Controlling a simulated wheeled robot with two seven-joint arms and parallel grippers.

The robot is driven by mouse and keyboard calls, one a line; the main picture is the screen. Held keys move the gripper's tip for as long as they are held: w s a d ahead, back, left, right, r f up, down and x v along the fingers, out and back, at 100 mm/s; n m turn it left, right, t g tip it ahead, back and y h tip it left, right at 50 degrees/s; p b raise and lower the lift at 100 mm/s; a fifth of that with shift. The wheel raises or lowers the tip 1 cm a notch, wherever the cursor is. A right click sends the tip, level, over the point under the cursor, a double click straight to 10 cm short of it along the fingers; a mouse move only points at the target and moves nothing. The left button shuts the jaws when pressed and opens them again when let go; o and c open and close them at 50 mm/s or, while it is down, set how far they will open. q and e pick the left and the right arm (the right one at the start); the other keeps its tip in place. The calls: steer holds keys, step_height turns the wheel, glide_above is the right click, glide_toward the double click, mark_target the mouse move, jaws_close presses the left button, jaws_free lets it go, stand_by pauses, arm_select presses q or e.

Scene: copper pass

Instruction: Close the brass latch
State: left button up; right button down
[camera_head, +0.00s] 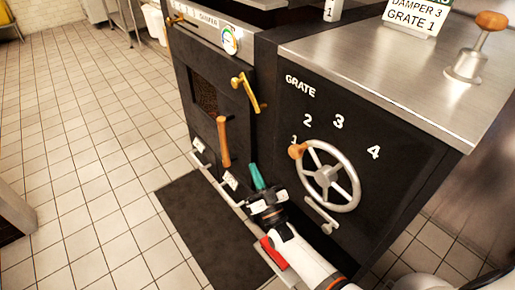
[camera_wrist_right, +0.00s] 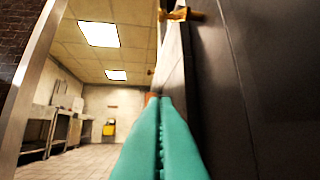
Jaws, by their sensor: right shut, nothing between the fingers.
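The brass latch (camera_head: 246,90) sits at the right upper edge of the dark oven door (camera_head: 190,70), its bar slanting down to the right. A brass piece, seemingly this latch, shows at the top of the right wrist view (camera_wrist_right: 180,14). A wooden door handle (camera_head: 223,142) stands below and left of it. My right gripper (camera_head: 254,168) has teal fingers pressed together with nothing between them. It is below the latch and right of the handle, apart from the latch. The fingers also show in the right wrist view (camera_wrist_right: 160,100), pointing along the dark front. My left gripper is not in view.
A metal handwheel (camera_head: 330,176) with a wooden knob and numbers 1 to 4 is right of my gripper. A steel counter (camera_head: 420,55) bears a sign and a wooden-knobbed lever (camera_head: 480,45). A dark mat (camera_head: 205,225) lies on the tiled floor, which is open at left.

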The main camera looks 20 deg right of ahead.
steer(key=s+f+g+p, duration=0.3)
steer(key=f+g+p, duration=0.2)
steer(key=f, duration=0.4)
steer(key=shift+s+d+n+h, duration=0.2)
steer(key=shift+s+n+h, duration=0.1)
